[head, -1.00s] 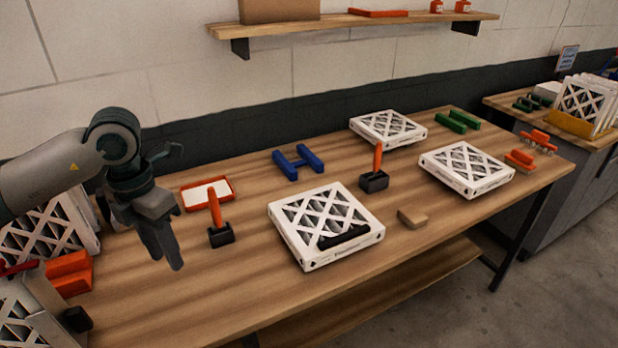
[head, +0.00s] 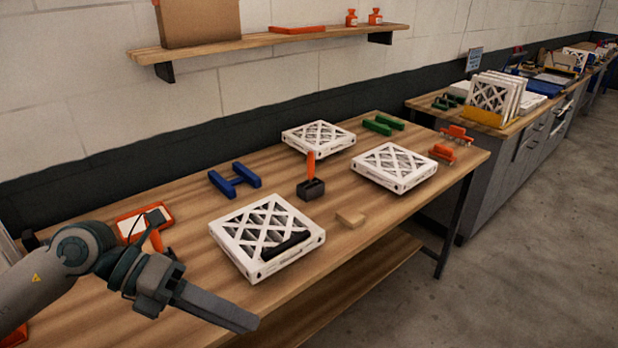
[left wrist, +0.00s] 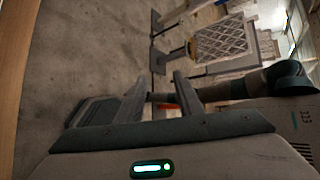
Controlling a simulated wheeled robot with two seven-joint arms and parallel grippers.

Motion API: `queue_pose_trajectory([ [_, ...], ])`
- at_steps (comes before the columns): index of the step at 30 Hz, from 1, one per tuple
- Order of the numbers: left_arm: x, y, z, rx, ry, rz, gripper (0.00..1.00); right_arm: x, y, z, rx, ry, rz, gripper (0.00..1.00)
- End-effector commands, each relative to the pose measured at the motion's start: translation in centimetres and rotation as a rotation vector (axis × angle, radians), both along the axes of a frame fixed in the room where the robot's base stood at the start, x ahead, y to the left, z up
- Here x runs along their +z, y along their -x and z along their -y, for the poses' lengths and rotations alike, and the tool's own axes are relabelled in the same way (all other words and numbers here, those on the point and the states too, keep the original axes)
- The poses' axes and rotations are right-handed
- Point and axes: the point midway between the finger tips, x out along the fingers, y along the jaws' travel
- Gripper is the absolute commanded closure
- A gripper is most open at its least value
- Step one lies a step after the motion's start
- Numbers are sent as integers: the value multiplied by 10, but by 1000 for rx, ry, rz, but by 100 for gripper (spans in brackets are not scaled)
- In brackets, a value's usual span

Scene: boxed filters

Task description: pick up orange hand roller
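One orange hand roller, with an upright orange handle (head: 311,163) and a black head (head: 311,189), stands on the table between the white framed filters. A second orange handle (head: 155,240) shows behind my left gripper; its lower part is hidden. My left gripper (head: 235,315) is in front of the table's near left side, pointing right and down, apart from both handles. In the left wrist view its two fingers (left wrist: 160,95) are spread with nothing held between them. A small orange-red patch (left wrist: 168,106) shows beyond them, too small to identify. My right gripper is not in view.
White framed filters lie at the front (head: 224,235), right (head: 395,185) and back (head: 318,137). A blue H-shaped piece (head: 235,180), a tan block (head: 350,218), green pieces (head: 383,124) and an orange-rimmed tray (head: 128,228) share the wooden table. A shelf (head: 230,47) hangs above.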

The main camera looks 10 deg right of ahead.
Motion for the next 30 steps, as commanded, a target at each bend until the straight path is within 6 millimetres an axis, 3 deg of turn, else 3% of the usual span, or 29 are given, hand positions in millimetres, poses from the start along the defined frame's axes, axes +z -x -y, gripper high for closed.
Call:
queue_pose_trajectory([
  [3,35,15,42,40,287,-102,67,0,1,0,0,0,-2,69],
  [8,91,8,65,184,663,-259,67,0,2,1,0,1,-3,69],
  [12,124,-22,54,381,946,-413,67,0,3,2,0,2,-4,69],
  [16,129,-59,23,621,1160,-569,67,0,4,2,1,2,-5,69],
  [20,101,-96,-19,909,1313,-735,67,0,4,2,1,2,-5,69],
  [23,58,-116,-55,1158,1381,-867,67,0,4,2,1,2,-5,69],
  [27,-25,-120,-102,1532,1394,-1056,67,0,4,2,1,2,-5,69],
  [30,-95,-102,-130,1809,1337,-1195,67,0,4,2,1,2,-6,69],
])
